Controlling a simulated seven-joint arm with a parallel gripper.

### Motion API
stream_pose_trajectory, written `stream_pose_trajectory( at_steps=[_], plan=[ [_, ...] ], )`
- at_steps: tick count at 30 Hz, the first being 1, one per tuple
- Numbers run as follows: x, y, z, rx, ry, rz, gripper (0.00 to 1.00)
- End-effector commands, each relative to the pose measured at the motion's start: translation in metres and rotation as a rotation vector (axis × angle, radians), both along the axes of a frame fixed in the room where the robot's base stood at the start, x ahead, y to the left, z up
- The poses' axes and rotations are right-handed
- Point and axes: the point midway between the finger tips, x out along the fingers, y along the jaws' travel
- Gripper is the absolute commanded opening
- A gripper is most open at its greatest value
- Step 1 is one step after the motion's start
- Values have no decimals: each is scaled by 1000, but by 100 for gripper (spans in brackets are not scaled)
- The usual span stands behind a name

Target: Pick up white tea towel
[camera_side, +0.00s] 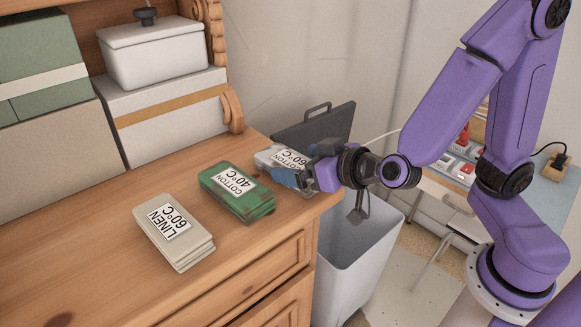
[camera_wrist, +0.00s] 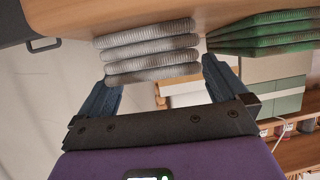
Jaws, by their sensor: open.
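The white tea towel (camera_side: 272,154) is a folded, pale grey-white stack at the right end of the wooden dresser top, labelled "COTTON 60°C". My gripper (camera_side: 294,172) is at its right end, with blue fingers partly covering the towel. In the wrist view, the towel's ribbed folded layers (camera_wrist: 150,45) lie ahead between the two spread fingers of my gripper (camera_wrist: 158,72). The fingers are open, one towards each side of the stack. I cannot tell whether either finger touches it.
A green towel stack (camera_side: 236,192) lies left of the white one, then a beige linen stack (camera_side: 172,232). White boxes (camera_side: 165,115) stand at the back. A bin (camera_side: 355,245) with a raised dark lid (camera_side: 325,128) stands beyond the dresser's right edge.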

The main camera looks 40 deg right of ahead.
Motion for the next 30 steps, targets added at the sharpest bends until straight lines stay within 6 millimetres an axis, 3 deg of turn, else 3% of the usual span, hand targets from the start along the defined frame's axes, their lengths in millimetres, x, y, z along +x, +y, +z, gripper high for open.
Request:
stream_pose_trajectory(
  at_steps=[6,13,14,18,19,30],
  plan=[
    [17,1,-8,0,1,-2,100],
    [18,2,-7,1,0,0,100],
    [18,2,-7,1,0,0,97],
    [18,2,-7,0,0,0,51],
    [18,2,-7,0,0,0,48],
    [18,2,-5,1,-1,0,47]
  ],
)
